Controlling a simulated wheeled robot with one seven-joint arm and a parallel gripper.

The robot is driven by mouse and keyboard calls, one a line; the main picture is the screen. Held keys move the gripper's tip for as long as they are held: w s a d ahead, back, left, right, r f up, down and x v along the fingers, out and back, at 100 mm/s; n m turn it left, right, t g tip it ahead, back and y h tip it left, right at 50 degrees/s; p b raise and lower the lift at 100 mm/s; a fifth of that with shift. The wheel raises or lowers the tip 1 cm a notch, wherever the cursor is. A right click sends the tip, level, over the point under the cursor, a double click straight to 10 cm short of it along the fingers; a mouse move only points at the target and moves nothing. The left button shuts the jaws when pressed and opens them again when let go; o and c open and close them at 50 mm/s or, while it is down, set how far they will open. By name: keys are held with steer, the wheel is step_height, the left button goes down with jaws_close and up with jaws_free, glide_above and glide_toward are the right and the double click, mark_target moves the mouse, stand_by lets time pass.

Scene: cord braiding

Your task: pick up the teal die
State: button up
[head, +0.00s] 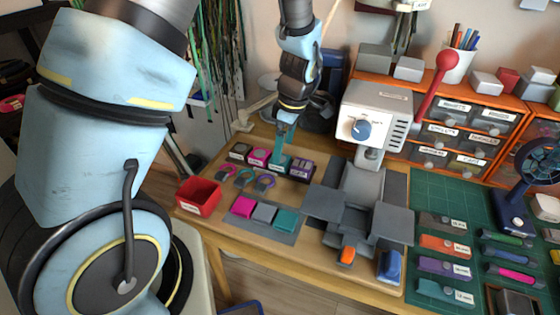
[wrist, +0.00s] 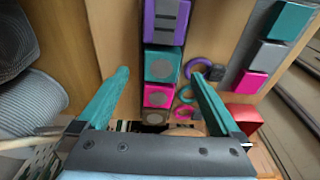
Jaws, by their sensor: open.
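The teal die (wrist: 163,65) is a square block with a round grey disc on its face. It sits in a row between a purple block (wrist: 165,22) and a magenta block (wrist: 157,95). In the head view the teal die (head: 279,165) stands in the back row on the wooden table. My gripper (head: 285,127) is above this row, pointing down. In the wrist view my gripper (wrist: 160,76) is open and empty, its teal fingers spread on either side of the row. I cannot tell its exact height above the die.
Magenta, grey and teal blocks (head: 286,220) lie on a grey mat in front. Coloured rings (head: 246,178) lie between. A dark block (head: 239,151) ends the row.

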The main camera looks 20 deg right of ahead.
steer(key=shift+w+a+f+p, duration=0.1)
steer(key=shift+a+f+p, duration=0.15)
steer(key=shift+f, duration=0.7)
steer(key=shift+w+a+f+p, duration=0.1)
steer(key=shift+f+p, duration=0.1)
steer(key=shift+f, duration=0.75)
jaws_close()
steer(key=shift+r, duration=0.1)
step_height(320, 180, up, 10)
steer(key=b, duration=0.2)
